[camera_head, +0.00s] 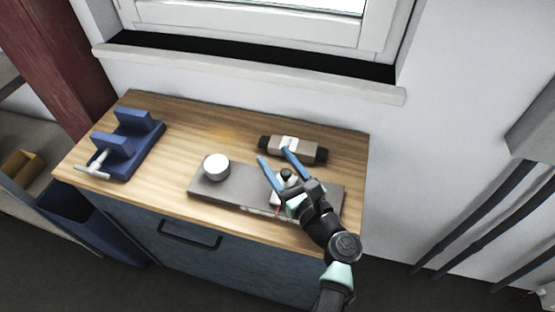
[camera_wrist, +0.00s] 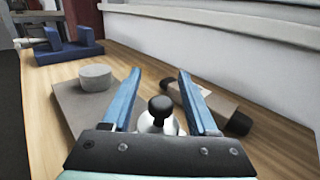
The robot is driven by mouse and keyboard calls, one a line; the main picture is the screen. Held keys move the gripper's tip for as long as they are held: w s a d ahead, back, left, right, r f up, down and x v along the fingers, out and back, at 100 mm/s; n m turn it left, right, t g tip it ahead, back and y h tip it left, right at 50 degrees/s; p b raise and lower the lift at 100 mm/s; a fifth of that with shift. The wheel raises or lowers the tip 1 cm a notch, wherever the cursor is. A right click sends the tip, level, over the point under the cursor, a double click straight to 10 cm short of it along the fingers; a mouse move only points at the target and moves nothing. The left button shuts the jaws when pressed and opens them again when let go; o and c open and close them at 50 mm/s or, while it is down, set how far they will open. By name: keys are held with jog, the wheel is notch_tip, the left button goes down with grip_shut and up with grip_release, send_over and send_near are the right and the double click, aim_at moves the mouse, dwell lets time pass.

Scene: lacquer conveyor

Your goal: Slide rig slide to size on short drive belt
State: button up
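The rig is a flat grey plate (camera_head: 232,192) on the wooden worktop, with a pale round drum (camera_head: 216,167) fixed near its left end. The rig slide, a light block with a black knob (camera_head: 286,174), sits toward the plate's right part. A red mark (camera_head: 278,211) shows at the plate's front edge by the slide. My gripper (camera_head: 273,156) is open, its blue fingers apart on either side of the knob. In the wrist view the knob (camera_wrist: 161,107) stands between the fingers; contact cannot be told. No loose belt is clearly identifiable.
A beige block with black ends (camera_head: 308,150) lies behind the plate, close to my fingertips. A blue stand (camera_head: 134,158) with a pale T-shaped tool (camera_head: 92,173) is at the left. The worktop between stand and plate is clear. A windowsill (camera_head: 250,70) runs behind.

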jog(key=v, duration=1.3)
